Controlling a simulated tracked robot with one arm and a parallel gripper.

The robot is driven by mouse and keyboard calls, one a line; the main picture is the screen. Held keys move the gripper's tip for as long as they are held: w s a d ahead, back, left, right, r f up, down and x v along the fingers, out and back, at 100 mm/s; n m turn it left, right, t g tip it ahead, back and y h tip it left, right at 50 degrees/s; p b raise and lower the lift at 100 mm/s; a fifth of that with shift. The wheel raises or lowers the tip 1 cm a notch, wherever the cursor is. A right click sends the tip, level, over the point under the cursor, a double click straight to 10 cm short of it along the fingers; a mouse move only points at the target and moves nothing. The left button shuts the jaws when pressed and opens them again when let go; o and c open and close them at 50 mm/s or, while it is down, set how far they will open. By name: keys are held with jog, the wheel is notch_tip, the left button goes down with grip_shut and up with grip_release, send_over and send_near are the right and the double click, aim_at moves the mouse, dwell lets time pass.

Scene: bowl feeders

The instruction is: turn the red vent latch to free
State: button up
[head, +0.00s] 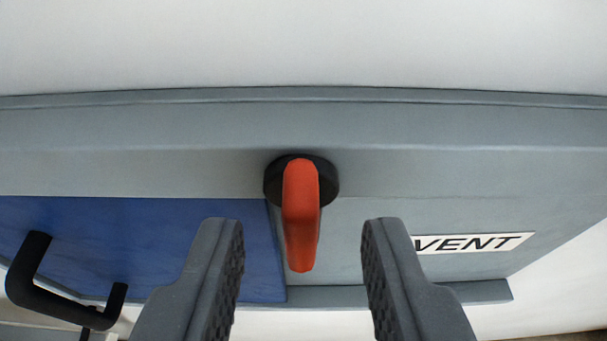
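The red vent latch (301,220) is a long handle on a round black base (328,178), mounted on a grey frame. It hangs straight down in the picture, with its lower part over the edge of a blue panel and the grey panel beside it. My gripper (302,245) is open, with one dark grey finger to the left of the latch and one to the right. There is a visible gap on both sides, and neither finger appears to touch the handle.
A blue panel (150,240) with a black handle (30,262) is at the left. A white label reading VENT (475,243) is on the grey panel (400,215) at the right. A plain pale wall (300,45) fills the top of the picture.

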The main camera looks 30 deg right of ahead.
jog(key=shift+x, duration=1.3)
grip_shut()
